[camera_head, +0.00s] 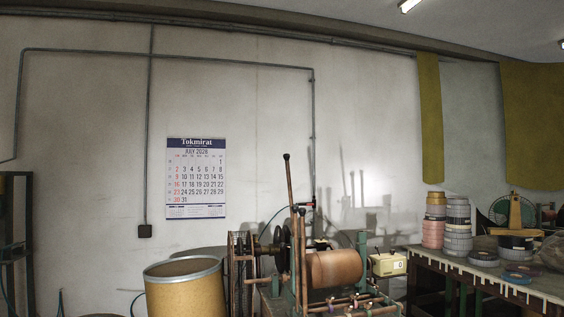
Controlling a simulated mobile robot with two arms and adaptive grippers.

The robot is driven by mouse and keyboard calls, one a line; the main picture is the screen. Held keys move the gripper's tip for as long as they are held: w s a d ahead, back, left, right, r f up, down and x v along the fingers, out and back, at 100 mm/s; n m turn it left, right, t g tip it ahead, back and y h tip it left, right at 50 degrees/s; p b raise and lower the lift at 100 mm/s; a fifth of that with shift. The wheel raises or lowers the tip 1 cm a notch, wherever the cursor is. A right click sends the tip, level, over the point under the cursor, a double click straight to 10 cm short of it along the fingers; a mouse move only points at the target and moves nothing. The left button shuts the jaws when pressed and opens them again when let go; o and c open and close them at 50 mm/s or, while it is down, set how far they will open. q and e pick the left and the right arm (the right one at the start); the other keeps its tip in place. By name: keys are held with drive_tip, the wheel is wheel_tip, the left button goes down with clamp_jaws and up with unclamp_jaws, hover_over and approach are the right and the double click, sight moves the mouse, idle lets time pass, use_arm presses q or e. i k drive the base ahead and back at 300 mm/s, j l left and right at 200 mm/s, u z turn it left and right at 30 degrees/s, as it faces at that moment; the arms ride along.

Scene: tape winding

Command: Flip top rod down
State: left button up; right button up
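A tape winding machine stands at the lower middle of the head view. A copper-coloured rod (290,185) with a black knob on its end rises steeply above it, almost upright and leaning slightly left. A large copper-coloured roll (335,268) sits on the machine to the right of the rod. More thin rods (350,303) lie across the machine's front near the bottom edge. Whether the tall rod is the top rod of the task I cannot tell for certain. Neither of my grippers is in view.
A tan drum (186,292) with a grey rim stands left of the machine. A table (455,272) at the right carries stacked tape rolls (457,220). A cream box (388,265) sits beside the machine. A calendar (196,178) hangs on the wall.

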sight(287, 156)
drive_tip(key=i, duration=0.3)
drive_tip(key=i+j+u, duration=0.3)
drive_tip(key=i, duration=0.5)
drive_tip(key=i+l+u, duration=0.1)
drive_tip(key=i+u, duration=0.2)
drive_tip(key=i, duration=0.45)
